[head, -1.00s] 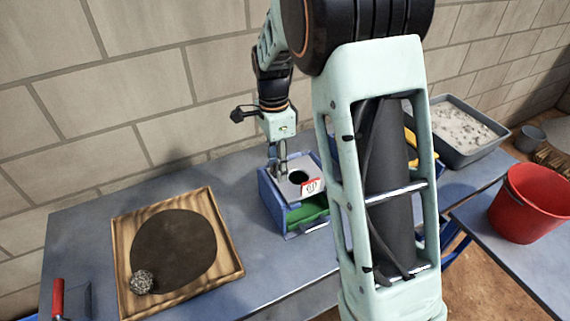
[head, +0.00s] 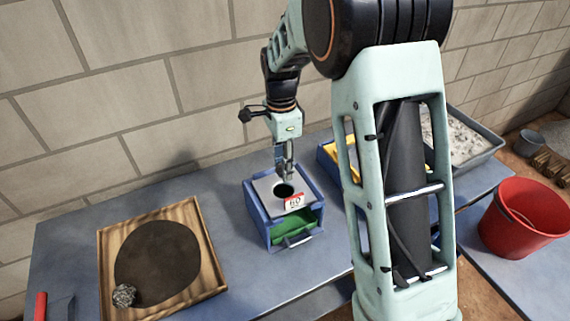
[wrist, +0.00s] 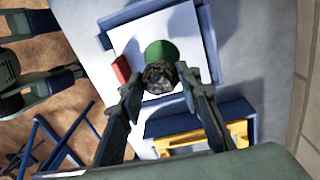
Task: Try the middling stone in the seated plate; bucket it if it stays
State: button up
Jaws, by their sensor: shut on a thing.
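My gripper (head: 284,168) is shut on a rough grey stone (wrist: 161,77), seen between the fingertips in the wrist view. The stone is over the round hole of the light grey plate (head: 262,187); the gap between stone and hole is hard to judge. The plate lies on top of a blue box frame (head: 256,217) and has a red and white label (head: 294,202) that seems to read 60. Green shows below the hole in the wrist view. A red bucket (head: 516,228) stands at the right. In the head view the held stone is hardly visible.
A wooden tray (head: 208,255) with a dark round mat (head: 158,262) and another grey stone (head: 124,296) lies at the left. A green drawer (head: 290,230) sits under the plate. A blue-and-yellow rack (head: 327,160) and a grey tub of gravel (head: 480,155) are to the right.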

jog(key=shift+f, duration=0.1)
jog(key=shift+f+b, duration=1.85)
jog(key=shift+f, duration=0.95)
jog(key=o, duration=1.3)
jog(key=r, duration=1.2)
jog(key=shift+w, duration=0.3)
jog(key=shift+a, duration=0.1)
